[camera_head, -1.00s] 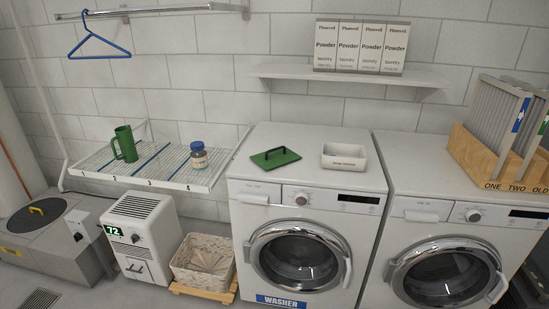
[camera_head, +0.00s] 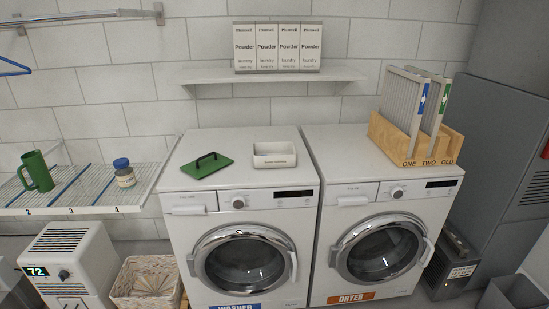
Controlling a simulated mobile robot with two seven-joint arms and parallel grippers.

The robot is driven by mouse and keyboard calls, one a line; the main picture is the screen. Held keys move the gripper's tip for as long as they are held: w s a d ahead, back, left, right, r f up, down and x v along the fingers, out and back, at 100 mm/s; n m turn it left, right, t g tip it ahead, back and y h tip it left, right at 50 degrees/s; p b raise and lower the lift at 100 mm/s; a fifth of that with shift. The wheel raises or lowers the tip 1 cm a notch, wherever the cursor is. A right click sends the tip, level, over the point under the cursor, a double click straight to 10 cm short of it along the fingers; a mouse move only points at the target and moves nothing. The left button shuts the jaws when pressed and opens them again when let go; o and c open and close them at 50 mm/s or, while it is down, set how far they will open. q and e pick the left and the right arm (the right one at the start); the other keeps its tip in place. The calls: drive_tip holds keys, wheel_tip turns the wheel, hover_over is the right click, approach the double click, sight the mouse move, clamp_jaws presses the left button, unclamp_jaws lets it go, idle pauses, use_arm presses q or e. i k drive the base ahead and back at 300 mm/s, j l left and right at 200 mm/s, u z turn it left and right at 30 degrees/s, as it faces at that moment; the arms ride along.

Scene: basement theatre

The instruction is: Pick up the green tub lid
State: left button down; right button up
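The green tub lid (camera_head: 207,166) is a flat green rectangle with a dark bar handle on top. It lies on the left part of the washer top (camera_head: 246,184), handle up. A small white tray (camera_head: 275,155) stands beside it on the right, a little apart. Neither of my grippers shows in the head view.
A wooden rack (camera_head: 391,141) with upright filter panels stands on the dryer (camera_head: 370,240) at the right. A wire shelf (camera_head: 98,209) at the left holds a green mug (camera_head: 37,172) and a jar (camera_head: 124,175). A wall shelf (camera_head: 270,77) with powder boxes (camera_head: 278,47) hangs above.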

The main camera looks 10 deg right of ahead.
sight(206, 165)
drive_tip(key=i+j+z, duration=0.65)
drive_tip(key=j, duration=0.25)
drive_tip(key=k+l, duration=0.05)
